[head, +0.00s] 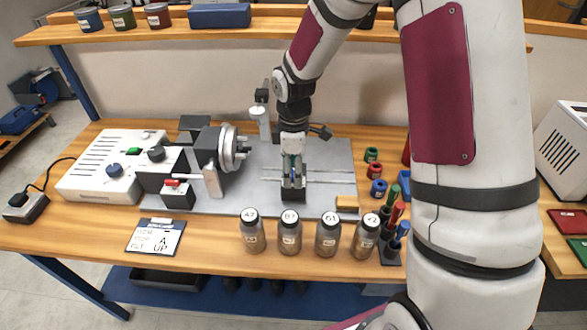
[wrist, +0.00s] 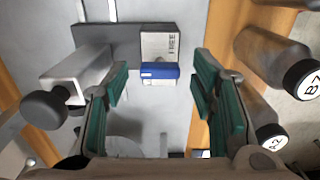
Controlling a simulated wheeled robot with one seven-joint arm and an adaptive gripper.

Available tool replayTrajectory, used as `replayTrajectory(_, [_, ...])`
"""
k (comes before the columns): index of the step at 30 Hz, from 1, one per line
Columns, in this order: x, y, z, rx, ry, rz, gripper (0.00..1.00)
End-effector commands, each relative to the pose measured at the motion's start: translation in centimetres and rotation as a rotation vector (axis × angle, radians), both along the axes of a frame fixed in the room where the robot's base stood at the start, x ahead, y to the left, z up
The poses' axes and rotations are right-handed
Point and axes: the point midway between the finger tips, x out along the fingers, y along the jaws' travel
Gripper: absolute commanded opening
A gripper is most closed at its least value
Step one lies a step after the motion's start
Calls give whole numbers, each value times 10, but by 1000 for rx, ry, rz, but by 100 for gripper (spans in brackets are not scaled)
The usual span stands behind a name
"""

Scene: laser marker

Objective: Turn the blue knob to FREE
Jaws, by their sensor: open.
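In the wrist view, the blue knob (wrist: 159,71) is a short bar lying crosswise on a pale label plate (wrist: 160,44) marked FREE. The plate sits on a dark grey block (wrist: 108,36). Part of the plate's marking near the knob is covered. My gripper (wrist: 160,84) is open, with a green-padded finger on each side of the knob and a visible gap at both sides. The fingers hold nothing. In the head view, my gripper (head: 293,172) points down over the grey plate, and the knob's details are too small to tell there.
Labelled bottles (head: 290,232) stand along the front, close to my gripper's right in the wrist view. A pale block with a black knob (wrist: 44,108) lies to its left.

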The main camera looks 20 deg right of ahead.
Motion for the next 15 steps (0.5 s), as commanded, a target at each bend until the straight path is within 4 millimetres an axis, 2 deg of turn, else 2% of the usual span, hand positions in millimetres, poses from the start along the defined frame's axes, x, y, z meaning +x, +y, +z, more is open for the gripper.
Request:
replayTrajectory(8, [0,0,-1,0,-1,0,52])
replayTrajectory(15, [0,0,-1,0,-1,0,4])
